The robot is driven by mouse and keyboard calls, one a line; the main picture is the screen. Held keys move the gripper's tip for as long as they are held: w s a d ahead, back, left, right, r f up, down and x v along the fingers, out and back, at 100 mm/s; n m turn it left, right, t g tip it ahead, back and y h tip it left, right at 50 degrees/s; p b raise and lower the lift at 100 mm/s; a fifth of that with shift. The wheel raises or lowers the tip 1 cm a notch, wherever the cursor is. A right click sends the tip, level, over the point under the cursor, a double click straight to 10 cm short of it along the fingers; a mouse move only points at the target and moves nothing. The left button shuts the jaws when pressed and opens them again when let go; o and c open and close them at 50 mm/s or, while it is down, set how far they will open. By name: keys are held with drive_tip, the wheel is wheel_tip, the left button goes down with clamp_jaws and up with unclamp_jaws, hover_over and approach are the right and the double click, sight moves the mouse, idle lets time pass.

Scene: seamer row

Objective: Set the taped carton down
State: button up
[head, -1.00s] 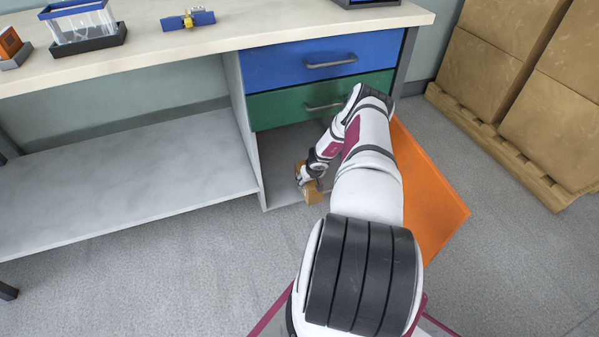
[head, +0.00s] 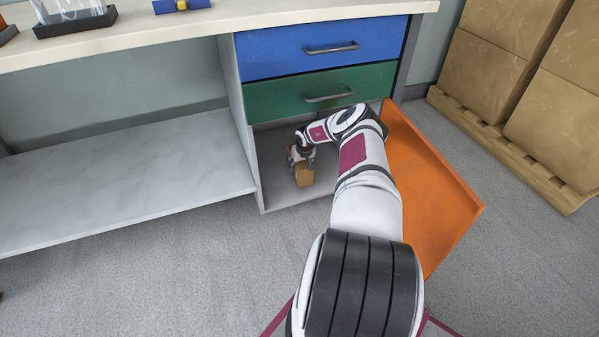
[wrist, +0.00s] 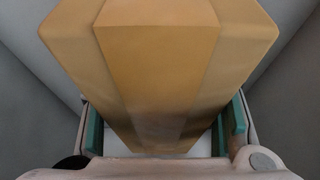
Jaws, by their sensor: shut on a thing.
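The taped carton (head: 304,175) is a small brown box inside the open cupboard bay under the green drawer. My gripper (head: 298,160) is shut on it, with the arm reaching in from the front right. The bay floor (head: 280,197) shows around the carton. I cannot tell whether the carton touches it.
The orange cupboard door (head: 430,190) stands open at the right, close beside my arm. The green drawer (head: 318,92) and blue drawer (head: 315,48) above are shut. A side panel (head: 243,125) bounds the bay at left. Stacked boxes (head: 560,125) stand on a pallet (head: 500,150) at far right.

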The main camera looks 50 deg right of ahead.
drive_tip(key=shift+w+d, duration=0.15)
drive_tip(key=shift+w, duration=0.2)
drive_tip(key=shift+f+b, duration=0.95)
drive_tip(key=shift+f, duration=0.7)
drive_tip(key=shift+f, duration=0.2)
drive_tip(key=o, duration=1.6)
drive_tip(key=shift+s, duration=0.1)
